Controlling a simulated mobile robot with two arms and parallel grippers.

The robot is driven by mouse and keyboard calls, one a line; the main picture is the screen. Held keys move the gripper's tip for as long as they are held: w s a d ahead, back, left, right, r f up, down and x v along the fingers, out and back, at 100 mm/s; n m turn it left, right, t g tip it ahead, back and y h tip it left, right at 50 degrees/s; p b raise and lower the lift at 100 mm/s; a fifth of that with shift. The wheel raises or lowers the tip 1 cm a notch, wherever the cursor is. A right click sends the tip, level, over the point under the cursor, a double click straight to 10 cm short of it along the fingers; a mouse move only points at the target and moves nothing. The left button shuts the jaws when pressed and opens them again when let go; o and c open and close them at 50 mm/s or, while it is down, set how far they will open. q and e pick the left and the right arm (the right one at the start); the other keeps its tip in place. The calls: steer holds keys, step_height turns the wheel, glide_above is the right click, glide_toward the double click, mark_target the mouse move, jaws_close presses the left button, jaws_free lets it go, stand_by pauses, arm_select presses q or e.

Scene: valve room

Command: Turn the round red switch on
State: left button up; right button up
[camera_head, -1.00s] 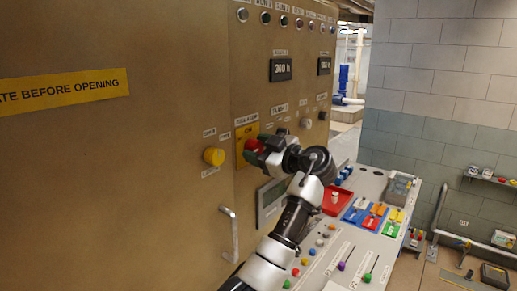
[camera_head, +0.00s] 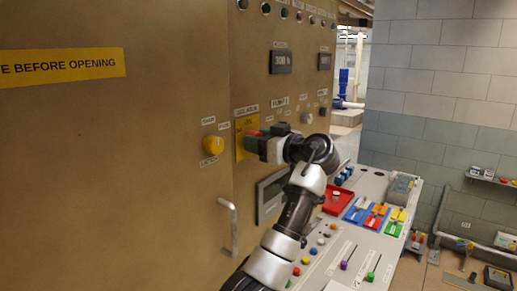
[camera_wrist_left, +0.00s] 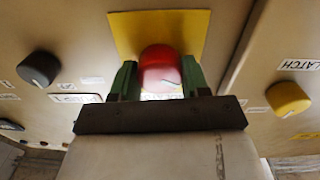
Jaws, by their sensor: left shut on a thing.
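The round red switch (camera_wrist_left: 160,70) sits on a yellow plate (camera_wrist_left: 195,28) on the tan cabinet front. In the head view only a small red part of the switch (camera_head: 254,132) shows, because my left gripper (camera_head: 256,145) covers most of it. In the left wrist view the green fingers of my left gripper (camera_wrist_left: 158,80) stand on either side of the switch and are shut on it. The marking on the switch is too small to read. My right gripper is in neither view.
A yellow knob (camera_head: 213,145) and a metal door handle (camera_head: 231,226) are left of the switch. A black knob (camera_wrist_left: 40,68) shows in the wrist view. A sloped console (camera_head: 335,245) with buttons, levers and a red tray (camera_head: 336,200) lies below right of my arm.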

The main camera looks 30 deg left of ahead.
arm_select(q)
steer(key=shift+w+m+b, duration=0.1)
steer(key=shift+m+b, duration=0.2)
steer(key=shift+m, duration=6.4)
steer(key=o, duration=0.9)
steer(key=shift+g, duration=0.3)
